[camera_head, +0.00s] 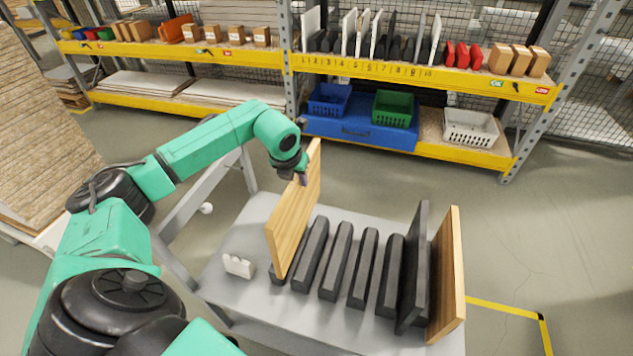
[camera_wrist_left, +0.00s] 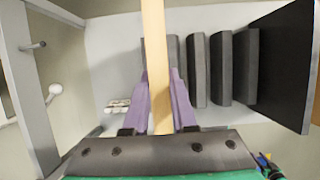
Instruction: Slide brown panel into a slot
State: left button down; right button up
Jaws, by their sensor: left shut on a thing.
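A brown wooden panel (camera_head: 293,215) stands upright at the left end of the row of black slot dividers (camera_head: 338,262) on the grey table. My left gripper (camera_head: 302,177) is shut on its upper edge. In the left wrist view, the purple fingers of the gripper (camera_wrist_left: 160,100) lie on both sides of the panel (camera_wrist_left: 156,60). The panel's lower edge is beside or between the leftmost dividers; I cannot tell whether it is seated in a slot. My right gripper is not in view.
A black panel (camera_head: 412,270) and another wooden panel (camera_head: 447,275) stand at the right end of the row. A small white block (camera_head: 238,265) lies left of the dividers. A loaded shelf rack (camera_head: 420,75) stands behind the table, with clear floor between.

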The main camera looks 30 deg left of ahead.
pick_arm(q)
notch_tip(320, 180, down, 14)
jog(key=a+b, duration=0.1)
jog(key=b, duration=0.8)
jog(key=shift+s+a, duration=0.25)
jog(key=shift+s, duration=0.15)
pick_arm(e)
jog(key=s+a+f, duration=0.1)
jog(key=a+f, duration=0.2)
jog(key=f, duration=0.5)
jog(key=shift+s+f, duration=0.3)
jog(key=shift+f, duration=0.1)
pick_arm(q)
jog(key=shift+r, duration=0.15)
jog(key=c, duration=0.6)
grip_release()
jog(key=shift+c, duration=0.2)
jog(key=b+v, duration=0.1)
jog(key=v, duration=1.3)
jog(key=shift+s+r, duration=0.25)
jog(key=shift+s, duration=0.1)
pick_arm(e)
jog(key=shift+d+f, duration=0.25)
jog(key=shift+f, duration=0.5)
